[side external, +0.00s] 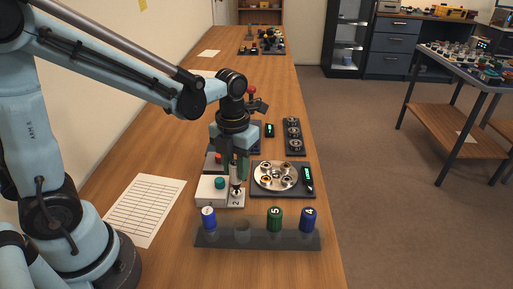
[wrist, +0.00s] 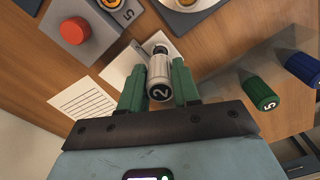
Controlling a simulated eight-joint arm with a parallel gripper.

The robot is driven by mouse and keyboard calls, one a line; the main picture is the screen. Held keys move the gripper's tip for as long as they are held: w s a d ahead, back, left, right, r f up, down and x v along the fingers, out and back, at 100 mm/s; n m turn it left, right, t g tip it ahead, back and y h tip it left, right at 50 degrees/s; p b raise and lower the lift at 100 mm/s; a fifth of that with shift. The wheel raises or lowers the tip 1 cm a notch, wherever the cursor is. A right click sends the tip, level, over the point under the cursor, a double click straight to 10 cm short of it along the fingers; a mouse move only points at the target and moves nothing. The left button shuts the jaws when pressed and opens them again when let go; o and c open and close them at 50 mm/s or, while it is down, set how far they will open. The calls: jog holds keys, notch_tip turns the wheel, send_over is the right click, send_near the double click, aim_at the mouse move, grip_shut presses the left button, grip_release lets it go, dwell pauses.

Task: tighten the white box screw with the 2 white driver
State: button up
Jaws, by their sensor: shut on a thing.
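The white driver marked 2 (wrist: 160,78) is between my green fingers, and my gripper (wrist: 160,88) is shut on it. In the side view my gripper (side external: 238,172) points down over the right end of the white box (side external: 208,190), and the driver (side external: 237,193) is low there.
A translucent rack (side external: 258,239) in front holds a blue driver (side external: 208,217), a green driver marked 5 (side external: 275,218) and a blue driver marked 4 (side external: 308,219), with one slot empty. A tray with a round metal plate (side external: 267,186) stands close right. Paper (side external: 145,209) lies left.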

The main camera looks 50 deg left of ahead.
jog(key=shift+r, duration=0.3)
jog(key=shift+r, duration=1.5)
